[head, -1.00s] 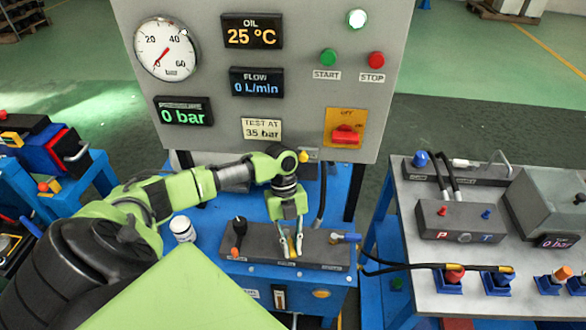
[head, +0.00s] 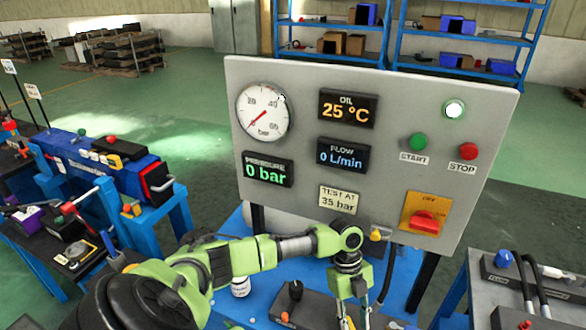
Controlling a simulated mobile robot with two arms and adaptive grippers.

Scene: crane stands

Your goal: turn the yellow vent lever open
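My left gripper (head: 354,317) points down over the dark manifold block (head: 300,306) at the bottom edge of the head view. Its two fingers show a gap between them, but their tips are cut off by the frame edge, so I cannot tell whether they hold anything. A small yellow part (head: 378,234) shows behind my wrist, under the panel; I cannot tell whether it is the vent lever. No other yellow lever is clear at the gripper. The manifold carries a black knob (head: 295,290) and a small orange part. My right gripper is not in view.
The grey panel (head: 300,195) stands behind the arm, with a gauge (head: 263,112), displays reading 0 bar and 0 L/min, and a red switch (head: 425,221). A white bottle (head: 240,287) stands left of the manifold. A grey bench (head: 560,300) is at the right.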

